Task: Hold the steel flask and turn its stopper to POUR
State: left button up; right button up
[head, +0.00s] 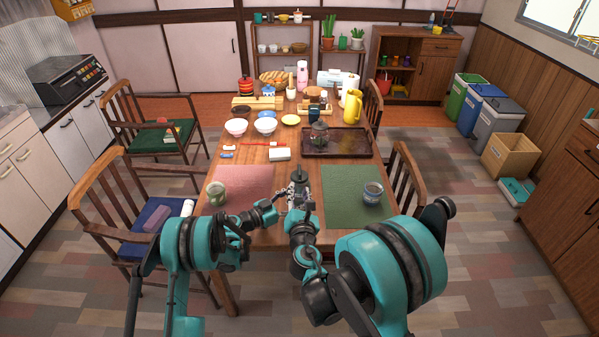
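A small grey flask-like thing with a dark top, seemingly the steel flask (298,187), is upright at the near middle of the table, between the pink mat and the green mat. Its dark top, seemingly the stopper (299,175), points up. My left gripper (282,197) is at its left side, close to the body. My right gripper (301,205) is right in front of it and hides its lower part. Both grippers are too small and overlapped to show whether the fingers are closed on it. Any marking on the stopper is too small to read.
A green cup (217,193) stands on the pink mat (245,180). A patterned cup (372,193) stands on the green mat (345,205). Behind are a dark tray (360,146) with a teapot (319,134), several bowls and a yellow jug (352,107). Chairs flank the wooden table.

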aim_at(300, 177)
jog(key=w+n, duration=0.2)
jog(key=w, duration=0.3)
jog(key=w+n, duration=0.3)
jog(key=w, duration=0.1)
jog(key=shift+w+d+r+t, duration=0.1)
jog(key=shift+w+r+t, duration=0.05)
jog(key=shift+w+t, duration=0.25)
grip_shut()
